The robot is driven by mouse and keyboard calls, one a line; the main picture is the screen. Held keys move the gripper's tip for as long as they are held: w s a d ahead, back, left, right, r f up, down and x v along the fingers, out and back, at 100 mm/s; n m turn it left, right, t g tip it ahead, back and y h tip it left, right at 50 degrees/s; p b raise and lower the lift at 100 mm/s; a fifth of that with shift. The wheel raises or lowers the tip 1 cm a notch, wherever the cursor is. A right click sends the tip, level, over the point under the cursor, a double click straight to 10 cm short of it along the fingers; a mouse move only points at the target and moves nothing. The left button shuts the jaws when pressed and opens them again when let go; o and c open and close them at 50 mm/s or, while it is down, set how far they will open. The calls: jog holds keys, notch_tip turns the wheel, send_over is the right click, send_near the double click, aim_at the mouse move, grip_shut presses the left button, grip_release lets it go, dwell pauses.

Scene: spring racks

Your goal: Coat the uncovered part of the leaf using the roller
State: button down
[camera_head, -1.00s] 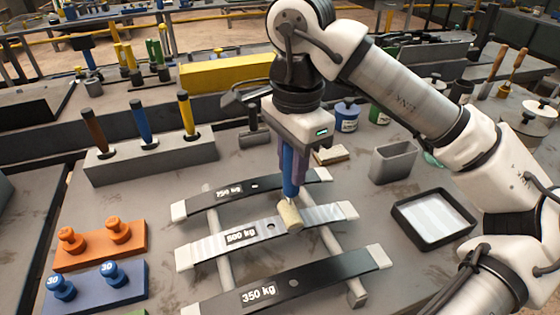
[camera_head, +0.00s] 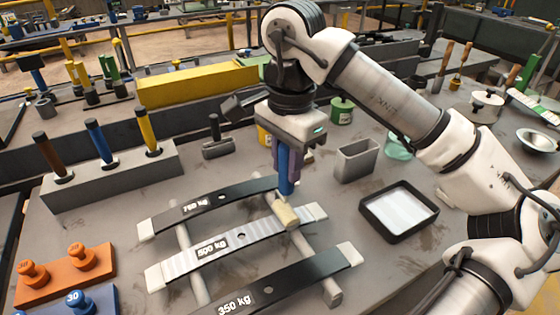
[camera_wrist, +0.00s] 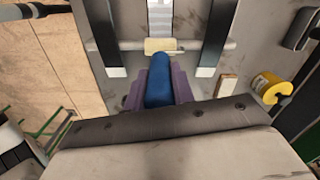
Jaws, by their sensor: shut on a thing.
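The middle leaf (camera_head: 262,232), labelled 500 kg, is a slightly curved bar with white end blocks. Its surface looks pale and streaked along much of its length. My gripper (camera_head: 286,172) is shut on the blue handle of the roller (camera_head: 286,215), which points down. The cream roller head lies on or just above the leaf near its right end and hides a patch there. In the wrist view the purple fingers (camera_wrist: 158,92) clasp the handle from both sides. The roller head (camera_wrist: 160,45) lies across the pale leaf (camera_wrist: 160,16).
A dark 750 kg leaf (camera_head: 240,194) lies behind and a dark 350 kg leaf (camera_head: 300,272) in front. A black-rimmed tray (camera_head: 427,232) with pale contents and a grey bin (camera_head: 356,162) stand to the right. A block (camera_head: 115,182) with upright handles stands at left.

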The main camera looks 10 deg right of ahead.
jog(key=shift+w+d+f, duration=0.55)
jog(key=shift+w+d, duration=0.4)
jog(key=shift+d, duration=2.45)
jog(key=s+a+b, duration=0.1)
jog(key=s+a, duration=0.2)
jog(key=a, duration=0.7)
jog(key=s+a+b, duration=0.1)
jog(key=s+a, duration=0.2)
jog(key=a, duration=0.8)
jog(key=s+a+b, duration=0.1)
jog(key=s+a, duration=0.2)
jog(key=a, duration=0.7)
jog(key=shift+a, duration=0.3)
notch_tip(320, 180, up, 6)
jog(key=p, duration=0.4)
jog(key=shift+r+p, duration=0.15)
jog(key=shift+p, duration=0.2)
